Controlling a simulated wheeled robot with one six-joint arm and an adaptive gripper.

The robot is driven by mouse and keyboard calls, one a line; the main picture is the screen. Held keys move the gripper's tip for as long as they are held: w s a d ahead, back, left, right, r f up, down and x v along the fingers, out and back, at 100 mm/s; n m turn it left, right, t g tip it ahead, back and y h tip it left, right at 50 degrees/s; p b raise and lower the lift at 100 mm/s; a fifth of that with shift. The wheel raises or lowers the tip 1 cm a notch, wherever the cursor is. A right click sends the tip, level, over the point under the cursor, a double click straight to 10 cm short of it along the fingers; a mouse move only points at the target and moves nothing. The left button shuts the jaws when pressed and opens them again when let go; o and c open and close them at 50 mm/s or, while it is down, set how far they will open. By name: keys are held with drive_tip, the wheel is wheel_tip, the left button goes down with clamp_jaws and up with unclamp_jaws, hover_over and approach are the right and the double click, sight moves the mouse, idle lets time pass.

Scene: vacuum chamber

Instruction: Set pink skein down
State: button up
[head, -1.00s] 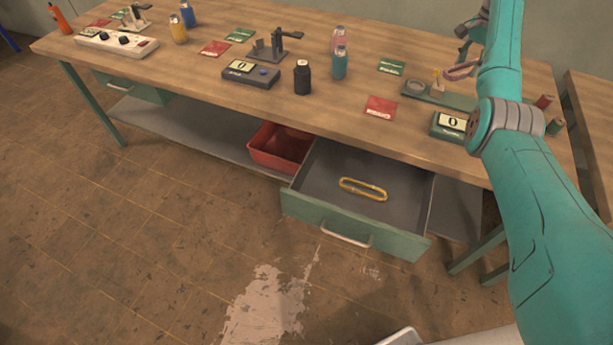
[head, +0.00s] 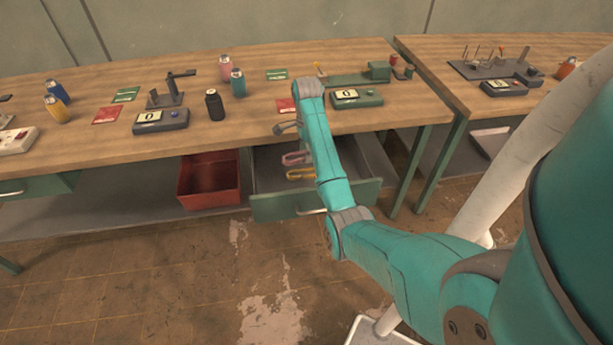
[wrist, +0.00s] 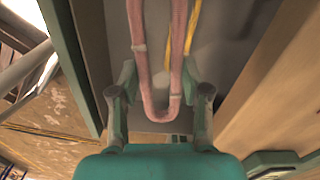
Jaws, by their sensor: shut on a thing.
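The pink skein (wrist: 143,60) is a long narrow loop with pale bands, and its rounded end lies between the fingers of my gripper (wrist: 160,82) in the wrist view. My gripper is shut on it. In the head view the pink skein (head: 297,158) shows inside the outline of the open drawer (head: 265,182), behind the yellow skein (head: 301,174). I cannot tell whether the pink skein touches the drawer floor. The yellow skein also shows beside it in the wrist view (wrist: 193,25). My forearm hides part of the drawer and most of my gripper in the head view.
The workbench (head: 60,92) edge overhangs the drawer's back. A red bin (head: 208,180) stands left of the drawer on the lower shelf. A black bottle (head: 215,105), a red card (head: 286,106) and a green scale (head: 356,98) stand on the bench above.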

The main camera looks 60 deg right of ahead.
drive_tip(key=s+a+f+m, duration=0.2)
drive_tip(key=s+f, duration=0.2)
approach(312, 185)
drive_tip(key=shift+s+a+f, duration=0.35)
drive_tip(key=shift+a+f, duration=0.25)
drive_tip(key=shift+a, duration=0.05)
drive_tip(key=shift+s+a+f, duration=0.35)
drive_tip(key=shift+a+f, duration=0.2)
drive_tip(key=shift+a, duration=0.05)
drive_tip(key=shift+f, duration=2.2)
drive_tip(key=o, duration=0.4)
drive_tip(key=shift+f, duration=0.15)
drive_tip(key=o, duration=0.5)
